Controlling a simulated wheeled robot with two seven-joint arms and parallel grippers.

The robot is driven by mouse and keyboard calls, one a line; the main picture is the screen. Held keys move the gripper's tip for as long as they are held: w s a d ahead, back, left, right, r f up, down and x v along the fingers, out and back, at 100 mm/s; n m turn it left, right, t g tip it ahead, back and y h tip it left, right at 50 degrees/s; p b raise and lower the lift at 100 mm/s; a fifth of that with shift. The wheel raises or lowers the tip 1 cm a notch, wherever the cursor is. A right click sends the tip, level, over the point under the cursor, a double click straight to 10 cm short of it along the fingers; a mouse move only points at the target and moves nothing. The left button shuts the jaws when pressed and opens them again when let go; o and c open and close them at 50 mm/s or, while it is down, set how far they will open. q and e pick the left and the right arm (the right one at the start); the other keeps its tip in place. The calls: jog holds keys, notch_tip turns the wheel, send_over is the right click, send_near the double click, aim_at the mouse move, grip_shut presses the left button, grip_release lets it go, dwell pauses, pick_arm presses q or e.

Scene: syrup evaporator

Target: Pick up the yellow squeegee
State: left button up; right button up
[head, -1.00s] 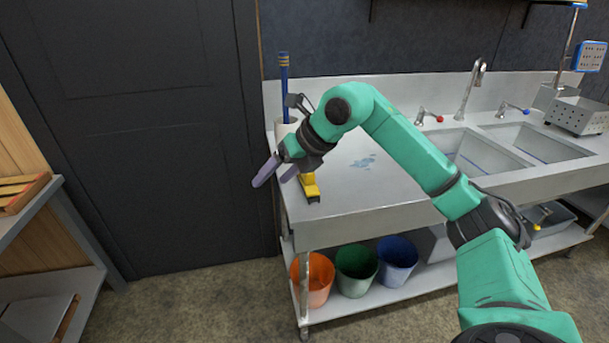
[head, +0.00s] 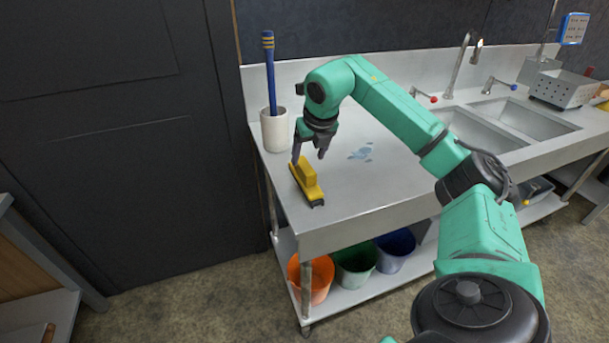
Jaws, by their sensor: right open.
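The yellow squeegee (head: 307,183) lies on the left end of the steel sink counter (head: 372,190), close to its left edge. My right gripper (head: 309,156) points down at the far end of the squeegee, with its fingers apart and nothing held between them. One finger shows by the squeegee's far left end and the other to the right. I cannot tell whether either finger touches it. My left gripper is not in view.
A white cup (head: 275,131) with a blue-handled brush (head: 270,72) stands behind the squeegee. A blue wet patch (head: 361,153) lies to its right. Sink basins (head: 525,119) and a perforated steel box (head: 563,90) are further right. An orange bucket (head: 318,280) stands on the shelf below.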

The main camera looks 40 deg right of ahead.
aim_at(305, 164)
jog(key=p+x, duration=0.1)
jog(key=x, duration=0.4)
jog(key=shift+w+f, duration=0.1)
jog(key=shift+f, duration=0.3)
jog(key=shift+w, duration=0.1)
jog(key=shift+c, duration=0.9)
grip_shut()
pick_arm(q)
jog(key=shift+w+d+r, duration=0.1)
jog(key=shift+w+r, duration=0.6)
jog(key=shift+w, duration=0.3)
pick_arm(e)
jog(key=shift+r, duration=0.15)
jog(key=shift+r, duration=0.25)
pick_arm(q)
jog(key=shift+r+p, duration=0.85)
jog(key=shift+p, duration=0.15)
pick_arm(e)
notch_tip(305, 164, up, 19)
